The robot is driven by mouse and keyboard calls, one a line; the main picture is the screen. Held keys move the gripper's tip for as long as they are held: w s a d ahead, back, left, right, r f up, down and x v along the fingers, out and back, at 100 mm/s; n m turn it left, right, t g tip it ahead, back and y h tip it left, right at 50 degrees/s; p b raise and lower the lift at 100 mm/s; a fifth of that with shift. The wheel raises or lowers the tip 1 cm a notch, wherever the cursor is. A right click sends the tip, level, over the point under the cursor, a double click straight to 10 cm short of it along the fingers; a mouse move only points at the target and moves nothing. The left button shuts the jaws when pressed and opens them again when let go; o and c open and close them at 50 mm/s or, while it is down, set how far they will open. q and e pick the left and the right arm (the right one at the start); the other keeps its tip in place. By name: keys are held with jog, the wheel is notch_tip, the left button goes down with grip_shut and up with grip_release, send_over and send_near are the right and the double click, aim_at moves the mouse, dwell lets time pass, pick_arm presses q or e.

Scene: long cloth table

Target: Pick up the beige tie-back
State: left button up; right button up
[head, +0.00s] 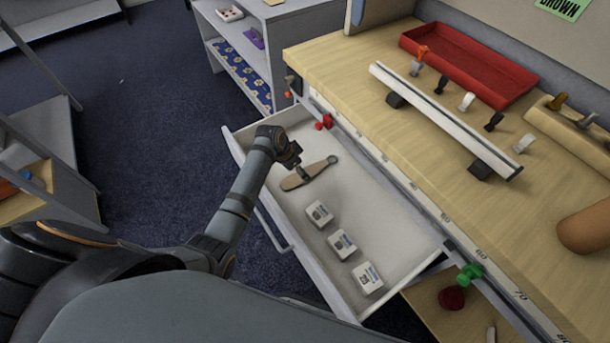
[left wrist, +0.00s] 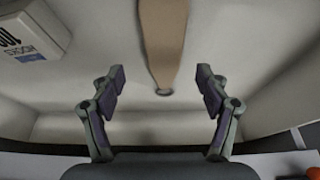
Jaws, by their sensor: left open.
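The beige tie-back (head: 308,174) lies flat in the open drawer (head: 385,226), a tapered strap with a ring at its end. My left gripper (head: 297,170) is over it, hiding a small part in the head view. In the left wrist view the beige tie-back (left wrist: 163,40) runs down from the top edge, its narrow end between and beyond the fingertips. My left gripper (left wrist: 160,82) is open, its fingers on either side of the strap line and not touching it. My right gripper is in neither view.
Three white boxes (head: 342,244) lie in a row in the drawer; one box (left wrist: 32,30) shows at the wrist view's upper left. A small red item (head: 326,122) is in the drawer's far corner. The wooden table (head: 340,62) with a red tray (head: 468,62) and a white rail (head: 445,118) stands beside it.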

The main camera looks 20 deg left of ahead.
aim_at(310, 172)
pick_arm(q)
jog(key=x, duration=0.2)
jog(key=b+x, duration=0.1)
jog(key=x, duration=0.1)
jog(key=shift+w+a+f, duration=0.1)
jog(key=shift+w+f, duration=0.25)
jog(key=shift+r, duration=0.1)
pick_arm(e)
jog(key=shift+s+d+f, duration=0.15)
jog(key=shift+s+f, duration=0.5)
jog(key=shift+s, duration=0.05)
pick_arm(q)
jog(key=shift+f, duration=0.25)
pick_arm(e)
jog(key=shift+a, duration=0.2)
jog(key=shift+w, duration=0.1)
pick_arm(q)
jog(key=shift+s, duration=0.1)
jog(key=c, duration=1.3)
jog(key=shift+o, duration=0.2)
